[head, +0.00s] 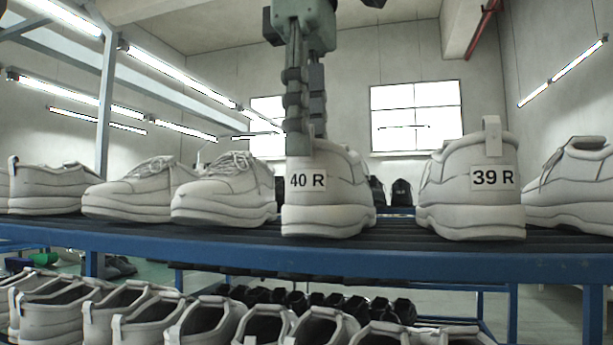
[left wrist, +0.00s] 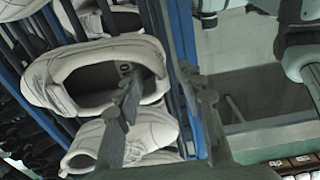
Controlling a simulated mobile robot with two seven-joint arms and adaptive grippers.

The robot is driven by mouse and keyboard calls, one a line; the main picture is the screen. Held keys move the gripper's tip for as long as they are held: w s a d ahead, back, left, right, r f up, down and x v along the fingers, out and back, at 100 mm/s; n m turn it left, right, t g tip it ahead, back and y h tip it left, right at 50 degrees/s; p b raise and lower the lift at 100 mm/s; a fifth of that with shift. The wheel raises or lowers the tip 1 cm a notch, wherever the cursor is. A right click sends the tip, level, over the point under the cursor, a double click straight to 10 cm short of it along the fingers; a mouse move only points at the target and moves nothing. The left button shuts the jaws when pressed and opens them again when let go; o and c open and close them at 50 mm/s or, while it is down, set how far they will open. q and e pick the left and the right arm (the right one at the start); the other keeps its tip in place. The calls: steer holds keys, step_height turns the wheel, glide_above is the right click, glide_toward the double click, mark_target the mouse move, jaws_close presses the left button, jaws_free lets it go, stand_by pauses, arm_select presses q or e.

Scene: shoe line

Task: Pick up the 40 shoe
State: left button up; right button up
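The 40 shoe (head: 336,195) is white, labelled "40 R" on its heel, and stands heel towards me on the upper rack shelf. My left gripper (head: 304,142) hangs down from above at its heel. One finger is in front of the heel by the label, the other behind it at the shoe's opening. In the left wrist view the shoe (left wrist: 48,88) lies below the open gripper (left wrist: 160,78), with one finger over the opening and one outside the heel. The fingers are apart; contact cannot be told.
The white "39 R" shoe (head: 470,200) stands to the right, with a gap between. Another white shoe (head: 225,190) stands close on the left. The blue shelf edge (head: 400,265) runs across the front. A lower row of white shoes (head: 205,325) sits beneath.

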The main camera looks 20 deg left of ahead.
mark_target(307, 214)
arm_select(q)
steer(key=shift+f, duration=2.75)
steer(key=shift+w, duration=0.1)
jaws_close()
